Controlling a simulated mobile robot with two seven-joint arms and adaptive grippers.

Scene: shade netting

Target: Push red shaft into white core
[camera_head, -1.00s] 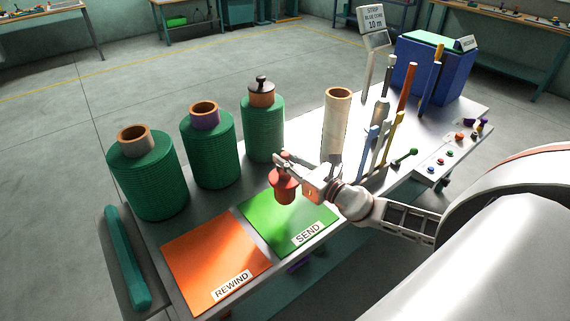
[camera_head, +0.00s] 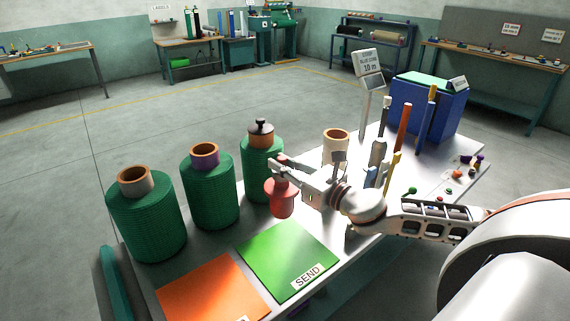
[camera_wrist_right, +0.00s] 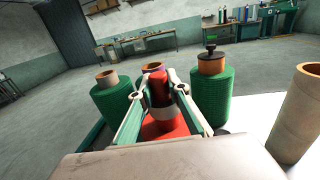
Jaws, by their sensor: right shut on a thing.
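My right gripper (camera_head: 276,172) is shut on the red shaft (camera_head: 279,198), a thick red piece with a wider lower part. It hangs roughly upright above the table, in front of the right green roll. In the right wrist view the red shaft (camera_wrist_right: 160,90) stands between the fingers. The white core (camera_head: 134,187) sits in the left green roll (camera_head: 146,225), with a tan rim and open top. It also shows in the right wrist view (camera_wrist_right: 107,80). The shaft is apart from it, to its right. My left gripper is not in view.
A purple core (camera_head: 205,157) sits in the middle roll; an orange core (camera_head: 261,138) with a black knob is in the right roll. A tan tube (camera_head: 335,148) and upright rods (camera_head: 403,130) stand beyond my gripper. Green (camera_head: 285,258) and orange (camera_head: 210,290) mats are clear.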

